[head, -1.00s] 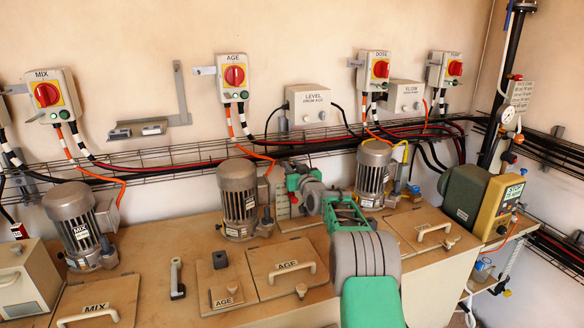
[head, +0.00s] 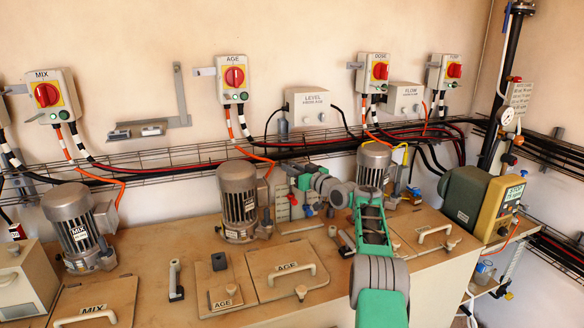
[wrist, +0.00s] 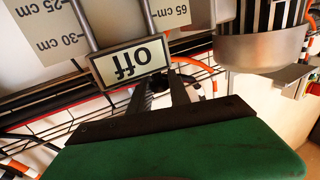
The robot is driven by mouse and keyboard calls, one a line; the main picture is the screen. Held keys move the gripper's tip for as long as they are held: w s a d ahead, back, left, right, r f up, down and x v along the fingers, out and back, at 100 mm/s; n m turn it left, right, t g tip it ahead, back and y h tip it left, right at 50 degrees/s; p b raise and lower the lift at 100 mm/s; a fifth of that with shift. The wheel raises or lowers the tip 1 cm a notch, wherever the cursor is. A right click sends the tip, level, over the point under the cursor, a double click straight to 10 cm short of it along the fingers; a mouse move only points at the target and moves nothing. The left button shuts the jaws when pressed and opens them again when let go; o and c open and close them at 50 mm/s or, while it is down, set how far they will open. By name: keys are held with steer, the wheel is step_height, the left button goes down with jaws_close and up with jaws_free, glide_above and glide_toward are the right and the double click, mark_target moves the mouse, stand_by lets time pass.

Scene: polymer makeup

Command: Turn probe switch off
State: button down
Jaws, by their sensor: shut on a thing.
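In the wrist view, a framed plate reading "off" (wrist: 130,62) appears upside down between two grey rods. My gripper (wrist: 160,84) has its dark fingers closed together just below that plate, on a small dark part that I take to be the probe switch; its outline is mostly hidden by the fingers. Boards with centimetre marks (wrist: 62,32) stand behind the plate. In the head view, my arm reaches back to the marked board (head: 283,206), between two motors. There the fingers and the switch are too small and too covered to make out.
The AGE motor (head: 238,203) stands left of my wrist and the DOSE motor (head: 374,163) right of it. A wire cable tray (head: 180,157) with cables runs along the wall behind. The AGE hatch (head: 277,272) lies in front on the bench.

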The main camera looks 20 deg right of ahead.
steer(key=shift+r+n+y+p, duration=0.2)
steer(key=shift+n+y+p, duration=0.2)
steer(key=shift+p, duration=0.2)
steer(key=c, duration=1.3)
jaws_free()
steer(key=shift+f, duration=0.15)
steer(key=shift+o, duration=0.2)
steer(key=shift+s+d+f+b, duration=0.1)
steer(key=shift+s+d+b, duration=0.1)
steer(key=shift+s+b, duration=0.25)
steer(key=b+v, duration=0.2)
steer(key=v, duration=0.4)
steer(key=shift+s+r+b, duration=0.2)
steer(key=shift+s+b, duration=0.1)
steer(key=shift+s, duration=0.1)
